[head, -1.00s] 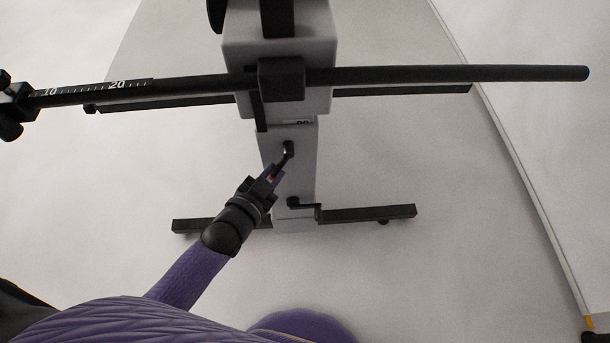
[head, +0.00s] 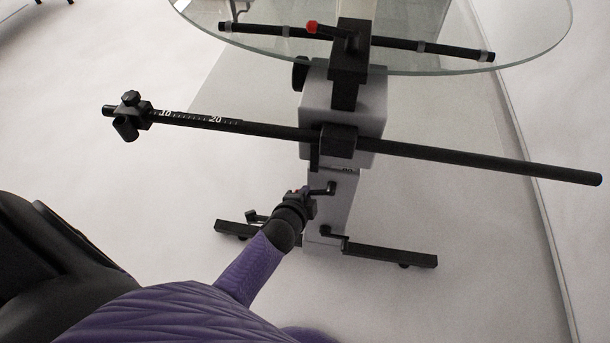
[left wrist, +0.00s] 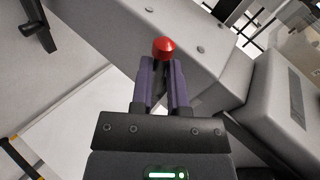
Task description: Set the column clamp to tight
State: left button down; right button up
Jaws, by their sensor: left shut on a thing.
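The grey column (head: 343,200) stands in the middle of the head view. A black crank lever (head: 326,190) sticks out from its face on the upper part and looks like the clamp handle. My left gripper (head: 308,203) is at the lever's free end, to the left of its pivot. In the left wrist view, a round red knob (left wrist: 163,47) sits at the tips of the two purple fingers (left wrist: 161,70), which are shut on it. My right gripper is in neither view.
A long black scale bar (head: 470,164) crosses above my gripper. A round glass top (head: 520,50) with a red-tipped lever (head: 312,27) is at the back.

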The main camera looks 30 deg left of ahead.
pick_arm(q)
jog(key=shift+r+m+g+y, duration=0.3)
jog(key=shift+r+m+y, duration=0.2)
jog(key=shift+y, duration=0.1)
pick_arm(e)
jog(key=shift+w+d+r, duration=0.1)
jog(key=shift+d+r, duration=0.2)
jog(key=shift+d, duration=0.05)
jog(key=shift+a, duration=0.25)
pick_arm(q)
jog(key=c, duration=0.6)
grip_release()
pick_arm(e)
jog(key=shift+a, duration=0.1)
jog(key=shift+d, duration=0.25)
